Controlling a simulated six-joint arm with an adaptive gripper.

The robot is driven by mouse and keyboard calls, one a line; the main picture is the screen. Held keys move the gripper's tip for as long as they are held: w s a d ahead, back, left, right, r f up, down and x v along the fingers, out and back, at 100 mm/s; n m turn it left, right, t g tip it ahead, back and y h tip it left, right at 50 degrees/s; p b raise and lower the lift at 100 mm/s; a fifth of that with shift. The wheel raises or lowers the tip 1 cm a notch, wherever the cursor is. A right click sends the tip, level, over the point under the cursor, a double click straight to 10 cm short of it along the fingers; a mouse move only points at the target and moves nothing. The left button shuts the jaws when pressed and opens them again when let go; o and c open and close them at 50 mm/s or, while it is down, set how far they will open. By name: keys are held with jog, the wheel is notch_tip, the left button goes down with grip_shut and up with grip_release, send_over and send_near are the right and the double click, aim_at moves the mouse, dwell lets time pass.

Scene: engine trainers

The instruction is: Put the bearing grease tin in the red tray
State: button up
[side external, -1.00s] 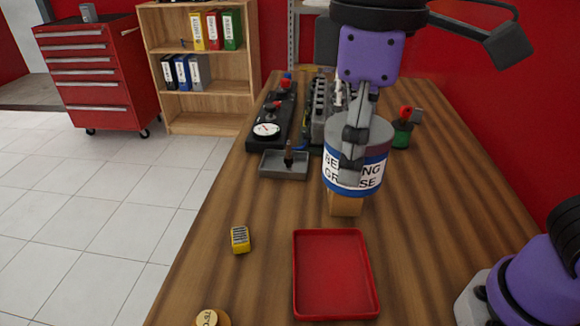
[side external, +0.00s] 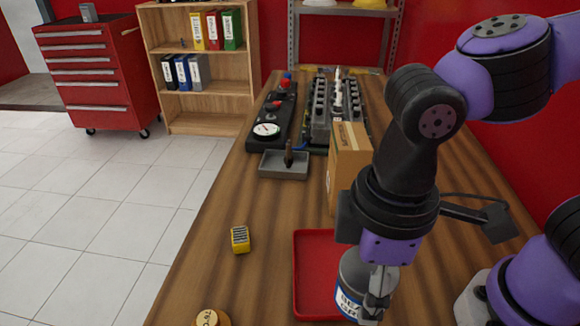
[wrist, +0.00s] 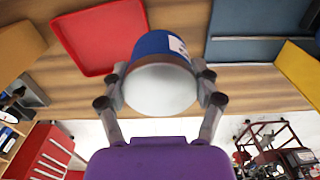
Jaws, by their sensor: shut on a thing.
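The bearing grease tin (side external: 352,277), grey-topped with a blue and white label, is held in my gripper (side external: 376,292). In the side view it overlaps the right part of the red tray (side external: 312,268), and its lower end runs towards the bottom edge of the picture. In the wrist view the fingers of my gripper (wrist: 162,92) are closed on both sides of the tin (wrist: 158,88). There the red tray (wrist: 92,38) shows empty, beside the tin on its left. I cannot tell the tin's height above the table.
A tall cardboard box (side external: 348,160) stands behind the tray. A yellow block (side external: 240,239) and a round gold-coloured item (side external: 208,318) lie to the left. A grey dish (side external: 284,166) and an engine trainer (side external: 335,110) are farther back. A blue object (wrist: 262,35) shows beyond the tin in the wrist view.

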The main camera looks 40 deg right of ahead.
jog(key=w+d+f, duration=0.1)
jog(key=w+f, duration=0.1)
jog(key=w, duration=0.1)
jog(key=w+d+f, duration=0.3)
jog(key=w+f, duration=0.1)
jog(key=w, duration=0.1)
jog(key=shift+w+d, duration=0.35)
jog(key=shift+d, duration=0.05)
jog(key=shift+f, duration=1.95)
jog(key=shift+f, duration=0.1)
jog(key=o, duration=1.2)
jog(key=shift+o, duration=0.2)
notch_tip(320, 180, up, 12)
jog(key=s+d+r+m+t, duration=0.1)
jog(key=d+m+t, duration=0.1)
jog(key=d+m, duration=0.2)
jog(key=s+d+r+m+t, duration=0.2)
jog(key=d+m, duration=0.3)
jog(key=d, duration=0.4)
jog(key=shift+d+t, duration=0.25)
jog(key=shift+t, duration=0.55)
